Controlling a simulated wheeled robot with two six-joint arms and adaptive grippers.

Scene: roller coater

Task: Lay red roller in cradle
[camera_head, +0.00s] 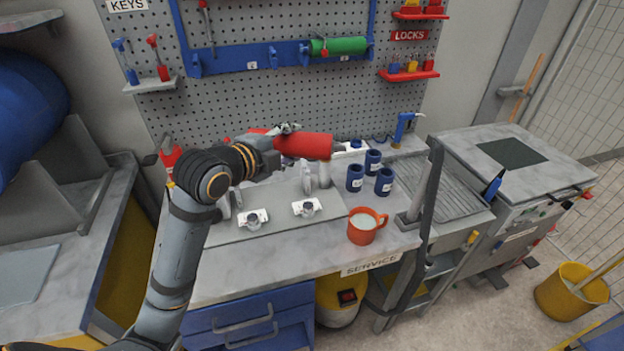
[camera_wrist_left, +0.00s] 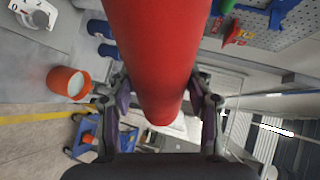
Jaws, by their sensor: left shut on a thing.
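The red roller (camera_head: 305,145) is held roughly level above the service bench. My left gripper (camera_head: 280,140) is shut on it, with the fingers on either side. In the left wrist view the red roller (camera_wrist_left: 155,50) fills the middle, between the fingertips of my left gripper (camera_wrist_left: 160,95). Below it on the bench is what looks like the cradle, a grey plate (camera_head: 280,228) with upright supports (camera_head: 307,178) and two white bearing blocks, left (camera_head: 253,219) and right (camera_head: 306,207). The roller is apart from these. Part of the cradle's back is hidden by my arm and the roller. My right gripper is not in view.
An orange mug (camera_head: 366,225) and several dark blue cups (camera_head: 355,178) stand right of the cradle. A green roller (camera_head: 338,46) hangs on the blue wall rack (camera_head: 240,58). A ribbed grey tray (camera_head: 450,192) lies at right. The bench front is clear.

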